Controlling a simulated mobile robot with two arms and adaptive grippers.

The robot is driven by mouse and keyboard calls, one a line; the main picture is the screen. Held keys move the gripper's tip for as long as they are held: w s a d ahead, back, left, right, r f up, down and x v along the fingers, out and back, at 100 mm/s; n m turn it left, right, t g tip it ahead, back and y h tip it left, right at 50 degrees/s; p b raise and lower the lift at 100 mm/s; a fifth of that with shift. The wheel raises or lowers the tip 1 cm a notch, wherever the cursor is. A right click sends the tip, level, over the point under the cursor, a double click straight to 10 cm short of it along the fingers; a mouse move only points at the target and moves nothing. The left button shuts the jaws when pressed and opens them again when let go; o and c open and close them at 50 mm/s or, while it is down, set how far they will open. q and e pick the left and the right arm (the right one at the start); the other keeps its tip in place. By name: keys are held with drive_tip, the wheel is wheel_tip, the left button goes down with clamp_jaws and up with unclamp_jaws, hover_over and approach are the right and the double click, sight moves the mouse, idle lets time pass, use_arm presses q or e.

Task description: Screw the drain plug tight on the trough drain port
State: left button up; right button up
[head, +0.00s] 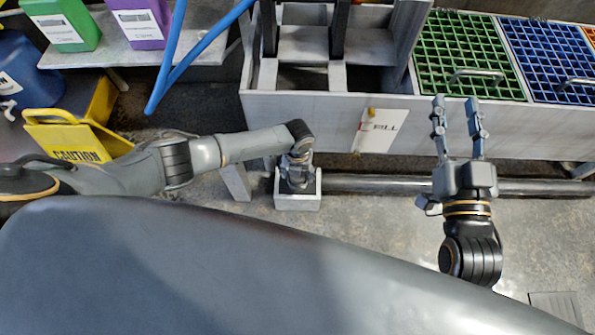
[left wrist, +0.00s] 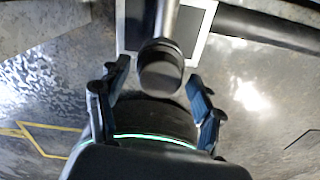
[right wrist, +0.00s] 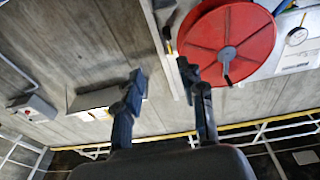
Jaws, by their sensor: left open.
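In the left wrist view a dark round cap (left wrist: 160,70), which looks like the drain plug, sits at the end of a light grey pipe (left wrist: 168,18), apparently the drain port. How tightly it is seated cannot be told. My left gripper (left wrist: 157,90) is open, with one finger on each side of the cap and visible gaps. In the head view my left gripper (head: 297,182) points down above a small white-rimmed box (head: 297,203) and hides the cap. My right gripper (head: 460,103) is open and empty, away to the right; it also shows in the right wrist view (right wrist: 160,75).
The grey trough (head: 300,108) stands behind my left gripper, with green (head: 468,50) and blue (head: 560,55) grates to its right. A dark pipe (head: 385,186) runs along the floor. A yellow caution sign (head: 68,142) stands left. A red wheel (right wrist: 225,45) faces the right wrist.

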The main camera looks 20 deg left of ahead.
use_arm(q)
drive_tip(key=shift+n, duration=0.6)
drive_tip(key=n+p, duration=0.1)
drive_tip(key=n, duration=0.3)
drive_tip(key=shift+n+p, duration=1.15)
drive_tip(key=shift+n, duration=1.85)
use_arm(e)
drive_tip(key=s+d+f+g+h, duration=0.1)
drive_tip(key=s+f+g, duration=0.2)
drive_tip(key=f, duration=0.4)
drive_tip(key=s+d+f+g+h, duration=0.2)
drive_tip(key=f+g, duration=0.4)
drive_tip(key=f, duration=0.1)
drive_tip(key=shift+s+d, duration=0.25)
drive_tip(key=shift+s, duration=0.15)
use_arm(q)
drive_tip(key=shift+c, duration=0.4)
drive_tip(key=c, duration=1.2)
drive_tip(key=shift+m+b, duration=0.5)
drive_tip(key=shift+m, duration=2.2)
use_arm(e)
drive_tip(key=w+a+r+t+y, duration=0.1)
drive_tip(key=w+r+t, duration=0.2)
drive_tip(key=r, duration=0.1)
drive_tip(key=shift+w+a+r, duration=0.3)
drive_tip(key=shift+w+a, duration=0.05)
drive_tip(key=shift+w, duration=0.05)
